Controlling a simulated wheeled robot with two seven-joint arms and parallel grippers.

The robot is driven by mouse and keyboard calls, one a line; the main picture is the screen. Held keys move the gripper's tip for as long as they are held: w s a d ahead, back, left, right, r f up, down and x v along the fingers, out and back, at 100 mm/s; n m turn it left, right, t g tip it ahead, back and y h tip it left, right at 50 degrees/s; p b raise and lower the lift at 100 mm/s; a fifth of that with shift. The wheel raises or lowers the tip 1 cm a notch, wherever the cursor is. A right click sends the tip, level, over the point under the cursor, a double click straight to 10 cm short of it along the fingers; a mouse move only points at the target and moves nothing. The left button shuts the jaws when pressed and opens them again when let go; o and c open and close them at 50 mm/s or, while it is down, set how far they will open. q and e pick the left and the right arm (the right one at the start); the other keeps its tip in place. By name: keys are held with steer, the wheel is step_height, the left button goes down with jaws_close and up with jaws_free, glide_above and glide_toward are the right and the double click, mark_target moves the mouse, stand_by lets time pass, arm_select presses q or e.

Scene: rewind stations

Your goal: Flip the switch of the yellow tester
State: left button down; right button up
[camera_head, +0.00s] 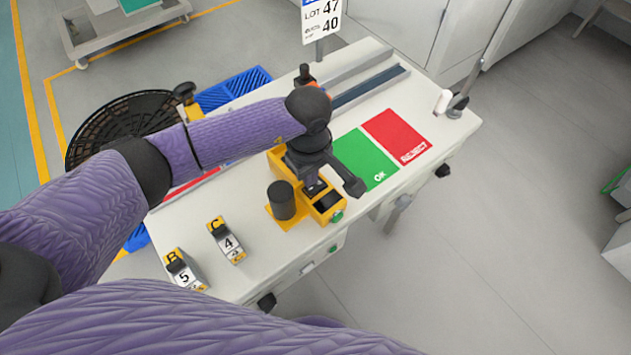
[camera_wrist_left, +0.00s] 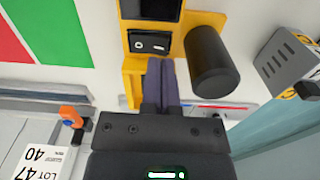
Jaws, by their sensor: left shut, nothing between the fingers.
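The yellow tester (camera_head: 276,158) stands on the white bench, partly covered by my left gripper (camera_head: 312,184). It has a dark screen and a black cylinder (camera_head: 281,201) on its base plate. In the left wrist view the yellow tester (camera_wrist_left: 132,68) shows a black rocker switch (camera_wrist_left: 150,43) with white marks, below the dark screen in the picture. My left gripper (camera_wrist_left: 161,62) is shut and empty, its fingertips close to the switch's lower edge; I cannot tell whether they touch it. The black cylinder (camera_wrist_left: 211,62) is just right of the fingers. My right gripper is out of view.
Two labelled blocks, one marked 4 (camera_head: 227,242) and one marked 5 (camera_head: 181,272), sit on the bench's near left. A green OK mat (camera_head: 365,158) and a red REJECT mat (camera_head: 397,136) lie right of the tester. A black round basket (camera_head: 100,135) is behind my left arm.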

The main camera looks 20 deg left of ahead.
mark_target(310, 189)
arm_select(q)
steer(key=shift+f+b, duration=1.05)
steer(key=shift+f, duration=0.15)
stand_by(1.1)
steer(key=shift+r, duration=0.1)
step_height(310, 189, up, 7)
steer(key=p, duration=0.5)
stand_by(0.4)
